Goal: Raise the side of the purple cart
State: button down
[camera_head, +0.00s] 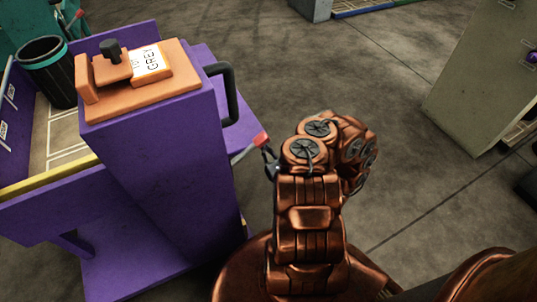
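The purple cart (165,185) stands on the left, with a tall end box facing me and a black handle (228,92) on its right. A purple panel (240,143) shows behind the box and slants outward to the right; most of it is hidden. A red-tipped piece (260,139) is at the panel's outer edge. My copper arm reaches up from the bottom middle. My gripper (270,165) is mostly hidden behind the wrist; only small dark parts show, close to the red-tipped piece. I cannot tell whether they touch, or whether the fingers are open.
A black bin (47,68) stands in the cart behind a yellow-edged wall (48,183). An orange clipboard-like top (140,85) holds a card reading "GREY". A grey-green cabinet (478,75) stands at right. A teal cart (25,25) is at upper left. The middle floor is clear.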

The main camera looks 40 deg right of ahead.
jog(key=shift+w+d+r+b, duration=0.15)
jog(key=shift+w+r, duration=0.3)
jog(key=shift+r, duration=0.35)
jog(key=shift+w+d+r+b, duration=0.15)
jog(key=shift+w+r, duration=0.3)
jog(key=shift+r, duration=0.3)
jog(key=shift+w+d+r+b, duration=0.15)
jog(key=shift+w+r, duration=0.3)
jog(key=shift+r, duration=0.35)
